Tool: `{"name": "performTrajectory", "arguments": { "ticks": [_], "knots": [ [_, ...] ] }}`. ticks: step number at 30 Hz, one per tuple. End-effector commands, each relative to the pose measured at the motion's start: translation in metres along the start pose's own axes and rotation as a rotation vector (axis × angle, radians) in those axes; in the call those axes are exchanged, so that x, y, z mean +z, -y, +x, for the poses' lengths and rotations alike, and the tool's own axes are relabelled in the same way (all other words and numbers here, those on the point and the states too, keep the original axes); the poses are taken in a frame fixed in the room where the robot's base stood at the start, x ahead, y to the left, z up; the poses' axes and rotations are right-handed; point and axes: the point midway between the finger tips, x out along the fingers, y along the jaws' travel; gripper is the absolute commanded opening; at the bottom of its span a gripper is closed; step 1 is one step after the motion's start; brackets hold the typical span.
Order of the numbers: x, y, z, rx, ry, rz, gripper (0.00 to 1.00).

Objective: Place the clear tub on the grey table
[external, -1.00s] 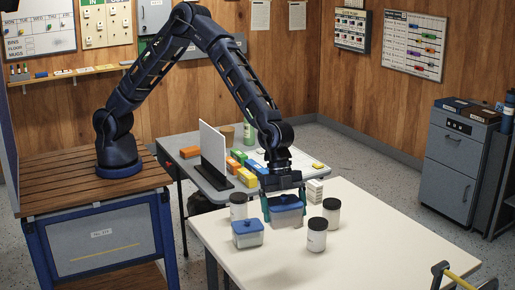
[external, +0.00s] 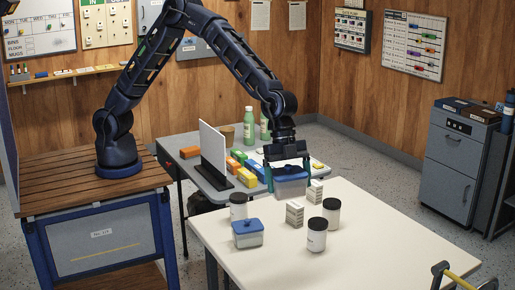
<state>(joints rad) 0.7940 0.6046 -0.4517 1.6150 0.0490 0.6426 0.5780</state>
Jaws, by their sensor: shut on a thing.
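My gripper (external: 289,165) is shut on a clear tub (external: 290,187) with a blue lid and holds it in the air. In the picture the tub overlaps the far left edge of the cream table, in front of the grey table's near right part. The grey table (external: 178,161) stands behind the cream table. A second clear tub (external: 247,240) with a blue lid sits on the cream table at its left.
On the cream table (external: 390,240) stand dark-lidded jars (external: 331,213) and small white boxes (external: 294,213). On the grey table are a white upright panel (external: 213,150), coloured blocks (external: 189,152), green bottles (external: 249,125) and a brown pot (external: 227,134).

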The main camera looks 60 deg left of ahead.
Motion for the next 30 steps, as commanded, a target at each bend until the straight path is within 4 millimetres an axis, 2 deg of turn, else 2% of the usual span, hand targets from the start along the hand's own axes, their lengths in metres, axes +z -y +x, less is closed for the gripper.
{"name": "performTrajectory", "arguments": {
  "ticks": [5,11,21,30],
  "knots": [
    [0.022,0.035,-0.008,-0.021,0.0,-0.051,0.61],
    [0.062,0.09,-0.024,-0.056,0.001,-0.136,0.61],
    [0.161,0.194,-0.065,-0.131,0.001,-0.319,0.61],
    [0.261,0.27,-0.106,-0.197,0.001,-0.479,0.61]
  ]
}}
